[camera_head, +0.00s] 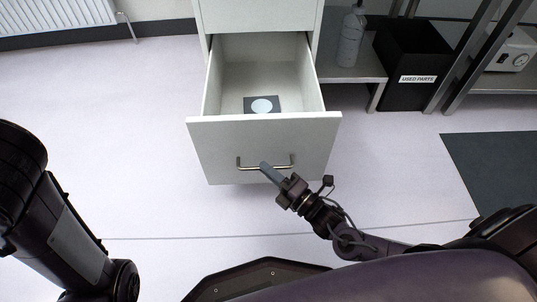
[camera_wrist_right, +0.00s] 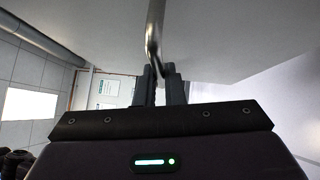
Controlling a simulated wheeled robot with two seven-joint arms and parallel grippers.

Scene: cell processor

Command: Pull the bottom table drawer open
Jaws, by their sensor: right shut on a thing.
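The drawer (camera_head: 212,150) is pulled well out of the white cabinet in the head view. Its metal bar handle (camera_head: 245,167) runs across the front panel. My right gripper (camera_head: 266,168) is at the middle of the handle, with its fingers shut on it. In the right wrist view, the handle (camera_wrist_right: 154,35) comes down between the two fingers of the right gripper (camera_wrist_right: 161,75). A dark square with a pale disc (camera_head: 262,105) lies on the drawer floor. My left arm is at the left of the head view, but its gripper is not visible.
The white cabinet (camera_head: 258,16) stands behind the drawer. A black bin labelled "USED PARTS" (camera_head: 405,55) and a bottle (camera_head: 351,38) stand at the right. A radiator (camera_head: 55,14) is at the upper left. The pale floor is clear left of the drawer.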

